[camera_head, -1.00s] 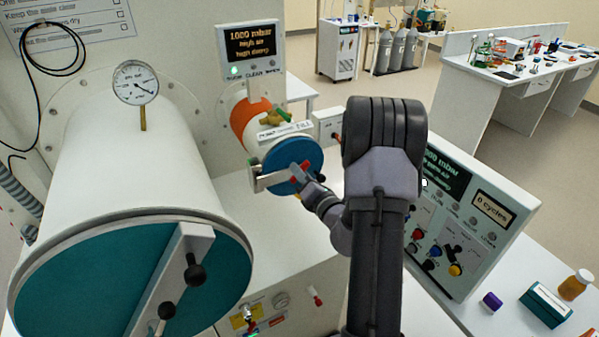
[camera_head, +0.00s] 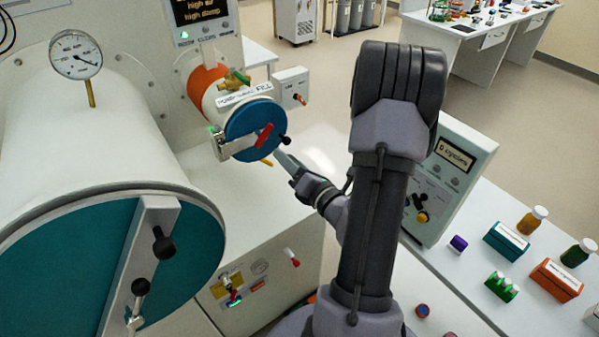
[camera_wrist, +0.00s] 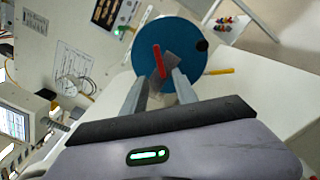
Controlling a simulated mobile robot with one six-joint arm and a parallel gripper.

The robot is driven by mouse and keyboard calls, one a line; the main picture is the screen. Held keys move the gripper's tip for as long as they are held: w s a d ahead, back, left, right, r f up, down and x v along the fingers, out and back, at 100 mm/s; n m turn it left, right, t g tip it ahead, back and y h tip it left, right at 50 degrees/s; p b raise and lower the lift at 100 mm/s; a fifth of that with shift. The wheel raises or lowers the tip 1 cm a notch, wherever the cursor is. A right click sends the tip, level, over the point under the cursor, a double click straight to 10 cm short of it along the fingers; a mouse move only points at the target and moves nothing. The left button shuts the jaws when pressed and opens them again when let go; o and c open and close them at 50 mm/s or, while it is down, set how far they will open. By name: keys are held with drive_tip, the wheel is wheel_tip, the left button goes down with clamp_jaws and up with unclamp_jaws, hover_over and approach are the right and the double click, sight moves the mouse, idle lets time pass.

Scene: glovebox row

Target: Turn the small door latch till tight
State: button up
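The small door is a blue disc (camera_head: 248,116) on the end of the small white cylinder in the head view. Its red latch handle (camera_head: 263,137) stands steeply on the disc face, leaning a little. In the wrist view the blue disc (camera_wrist: 187,42) fills the upper middle, with the red latch (camera_wrist: 157,60) on it and a grey piece (camera_wrist: 168,66) by its lower end. My gripper (camera_head: 283,158) is just below and right of the disc. In the wrist view my gripper's (camera_wrist: 158,80) two fingers are apart with nothing clearly held between them. Contact with the latch cannot be told.
A black knob (camera_head: 285,140) sits at the disc's right edge and a yellow handle (camera_head: 266,162) below it. The large teal door (camera_head: 80,275) is at left. A control panel (camera_head: 455,170) stands right of my arm. Bottles and boxes lie on the right bench.

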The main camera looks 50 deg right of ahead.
drive_tip(key=shift+p+v, duration=2.65)
drive_tip(key=shift+v, duration=0.15)
